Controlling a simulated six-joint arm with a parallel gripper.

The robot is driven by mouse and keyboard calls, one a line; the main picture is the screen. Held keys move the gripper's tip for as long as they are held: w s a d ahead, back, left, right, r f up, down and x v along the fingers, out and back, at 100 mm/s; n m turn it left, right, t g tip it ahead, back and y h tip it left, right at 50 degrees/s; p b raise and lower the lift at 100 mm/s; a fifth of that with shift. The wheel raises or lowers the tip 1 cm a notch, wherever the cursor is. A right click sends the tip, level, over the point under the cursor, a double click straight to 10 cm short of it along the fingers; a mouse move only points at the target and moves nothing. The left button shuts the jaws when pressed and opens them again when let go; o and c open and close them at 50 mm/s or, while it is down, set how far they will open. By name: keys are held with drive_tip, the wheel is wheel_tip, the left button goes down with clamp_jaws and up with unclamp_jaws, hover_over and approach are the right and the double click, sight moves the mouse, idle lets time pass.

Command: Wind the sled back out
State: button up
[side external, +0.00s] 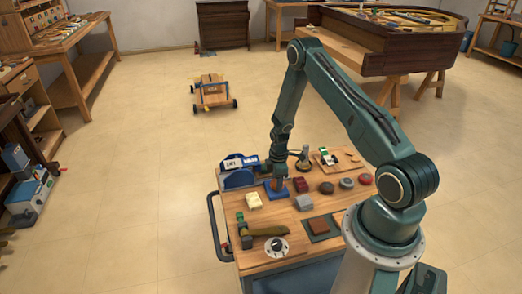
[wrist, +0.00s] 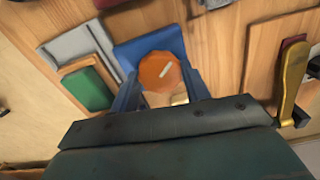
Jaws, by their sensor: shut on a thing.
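My gripper (side external: 278,178) points down at the bench top in the side view. In the wrist view, its blue fingers (wrist: 161,90) are shut on an orange knob (wrist: 160,71) with a white mark on its face. A blue block or plate (wrist: 152,46) lies directly behind the knob; in the side view a blue base (side external: 276,194) shows under the gripper. In the wrist view a green block (wrist: 86,90) sits in a wooden frame, beside grey strips (wrist: 76,44). I cannot tell which part is the sled.
The wheeled bench (side external: 340,190) is crowded: a cream block (side external: 253,201), a dark red block (side external: 301,185), a grey block (side external: 304,202), round buttons and a dial (side external: 277,247). A blue device with a white label (side external: 239,162) stands left of the gripper. A brass lever (wrist: 291,82) is at right in the wrist view.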

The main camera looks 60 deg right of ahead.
drive_tip(key=n, duration=0.4)
drive_tip(key=shift+n, duration=2.2)
drive_tip(key=o, duration=1)
drive_tip(key=shift+r, duration=0.1)
drive_tip(key=shift+r, duration=6.8)
